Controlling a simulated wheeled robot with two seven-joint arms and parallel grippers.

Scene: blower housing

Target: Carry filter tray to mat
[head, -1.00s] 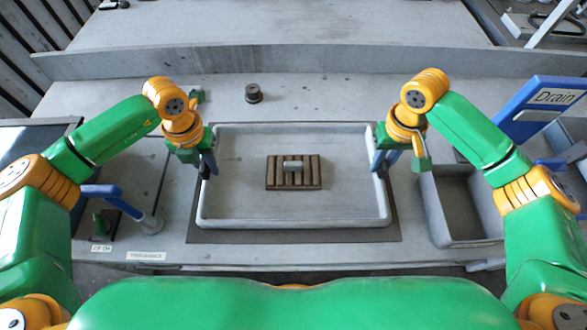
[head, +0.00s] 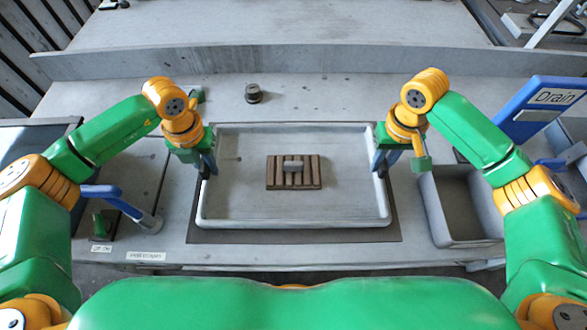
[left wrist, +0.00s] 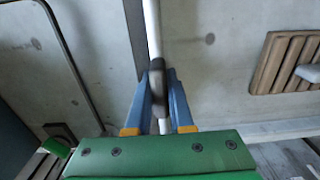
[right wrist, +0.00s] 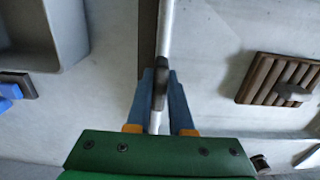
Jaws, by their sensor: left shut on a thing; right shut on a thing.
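The filter tray (head: 290,222) is a pale grey, shallow rectangular tray in the middle of the head view. It lies level over the dark mat (head: 295,236), whose edges show around it. I cannot tell whether it touches the mat. My left gripper (head: 207,168) is shut on the tray's left wall; in the left wrist view its blue fingers (left wrist: 158,92) straddle a dark grip on the rim. My right gripper (head: 380,165) is shut on the right wall; in the right wrist view its fingers (right wrist: 161,90) straddle a similar dark grip.
A brown slatted block (head: 273,180) with a grey handle sits inside the tray. A dark round knob (head: 253,93) stands behind. A blue lever (head: 115,200) is at the left.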

